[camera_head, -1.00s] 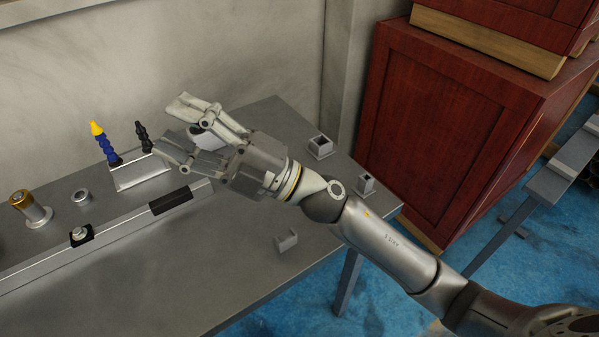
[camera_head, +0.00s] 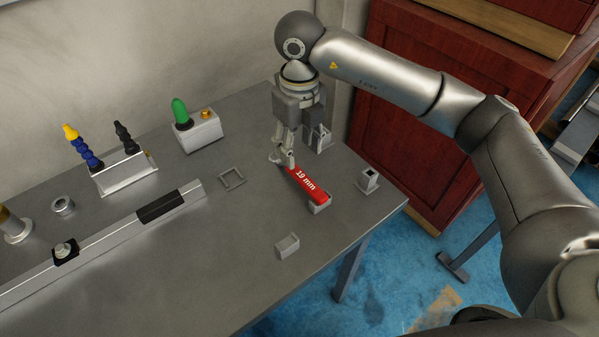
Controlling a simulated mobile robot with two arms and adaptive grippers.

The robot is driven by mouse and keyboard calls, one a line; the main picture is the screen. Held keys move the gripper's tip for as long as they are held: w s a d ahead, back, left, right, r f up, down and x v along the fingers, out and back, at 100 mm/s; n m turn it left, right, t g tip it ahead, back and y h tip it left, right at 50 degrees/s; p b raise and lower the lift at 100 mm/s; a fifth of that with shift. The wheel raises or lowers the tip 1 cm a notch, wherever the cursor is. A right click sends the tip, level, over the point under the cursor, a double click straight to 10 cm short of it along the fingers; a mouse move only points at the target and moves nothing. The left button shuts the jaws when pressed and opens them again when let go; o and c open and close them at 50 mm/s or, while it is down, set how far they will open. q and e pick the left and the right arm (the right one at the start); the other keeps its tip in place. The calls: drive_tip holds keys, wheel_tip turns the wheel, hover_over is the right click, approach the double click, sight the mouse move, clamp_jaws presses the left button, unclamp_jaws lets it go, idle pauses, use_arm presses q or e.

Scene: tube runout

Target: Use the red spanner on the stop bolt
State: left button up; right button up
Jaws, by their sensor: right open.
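The red spanner (camera_head: 308,186), marked "19 mm", lies across the right part of the grey bench, one end on a small metal block (camera_head: 319,206). My right gripper (camera_head: 284,161) points down at the spanner's far end, fingertips at or very near it. The gripper is open; whether the fingers touch the spanner I cannot tell. A bolt head, likely the stop bolt (camera_head: 63,248), stands on a black block on the rail (camera_head: 110,234) at the left. My left gripper is not in view.
Small metal holders stand near the bench's right edge (camera_head: 368,180) and front (camera_head: 287,246). A green-topped box (camera_head: 199,130) and a holder with yellow-blue and black nozzles (camera_head: 126,174) stand at the back. A red cabinet (camera_head: 420,110) is beyond the right edge.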

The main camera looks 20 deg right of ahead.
sight(301, 175)
wheel_tip(301, 175, down, 5)
drive_tip(key=shift+d+f+p, duration=0.1)
drive_tip(key=shift+d+p, duration=0.05)
drive_tip(key=shift+p, duration=0.3)
drive_tip(key=f+p, duration=0.1)
drive_tip(key=f, duration=0.3)
drive_tip(key=shift+d+f+p, duration=0.1)
drive_tip(key=shift+d+p, duration=0.1)
drive_tip(key=shift+p, duration=0.2)
drive_tip(key=shift+w+f, duration=0.1)
drive_tip(key=shift+f, duration=0.5)
clamp_jaws()
